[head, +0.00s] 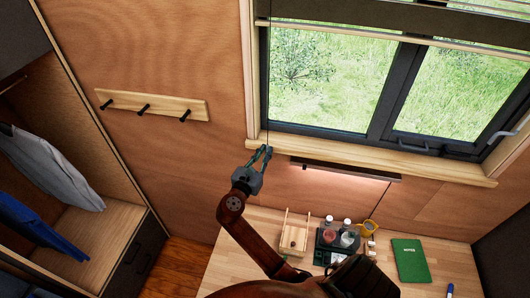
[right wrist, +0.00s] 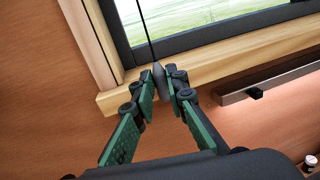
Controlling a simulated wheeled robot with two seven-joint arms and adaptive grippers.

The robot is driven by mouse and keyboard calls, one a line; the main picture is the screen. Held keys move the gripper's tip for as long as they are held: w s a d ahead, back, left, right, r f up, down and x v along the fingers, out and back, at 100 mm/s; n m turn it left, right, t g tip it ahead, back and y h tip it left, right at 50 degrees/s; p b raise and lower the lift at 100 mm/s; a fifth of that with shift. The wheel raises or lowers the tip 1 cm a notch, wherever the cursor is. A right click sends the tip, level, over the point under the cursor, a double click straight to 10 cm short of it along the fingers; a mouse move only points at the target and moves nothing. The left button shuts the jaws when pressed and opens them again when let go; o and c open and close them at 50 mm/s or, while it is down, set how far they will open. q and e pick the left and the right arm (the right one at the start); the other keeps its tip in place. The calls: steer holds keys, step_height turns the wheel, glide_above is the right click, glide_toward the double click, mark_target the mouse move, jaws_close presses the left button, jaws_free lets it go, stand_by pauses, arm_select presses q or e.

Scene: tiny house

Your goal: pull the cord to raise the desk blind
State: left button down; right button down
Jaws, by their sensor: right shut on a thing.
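The blind (head: 400,22) is gathered at the top of the window (head: 340,80), and most of the glass below it is uncovered. Its thin dark cord (head: 268,90) hangs down near the left side of the window; it also shows in the right wrist view (right wrist: 145,35). A dark pull (right wrist: 159,78) at the cord's lower end is between the fingertips of my right gripper (head: 261,156), which is shut on it. The gripper is just below the window's lower left corner, above the desk. My left gripper is not in view.
The desk (head: 235,265) holds a wooden holder (head: 294,235), a dark tray (head: 322,258) with small jars, a yellow item (head: 368,228) and a green notebook (head: 410,260). A lit bar lamp (head: 345,170) is under the sill. A hook rail (head: 155,105) is on the left wall.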

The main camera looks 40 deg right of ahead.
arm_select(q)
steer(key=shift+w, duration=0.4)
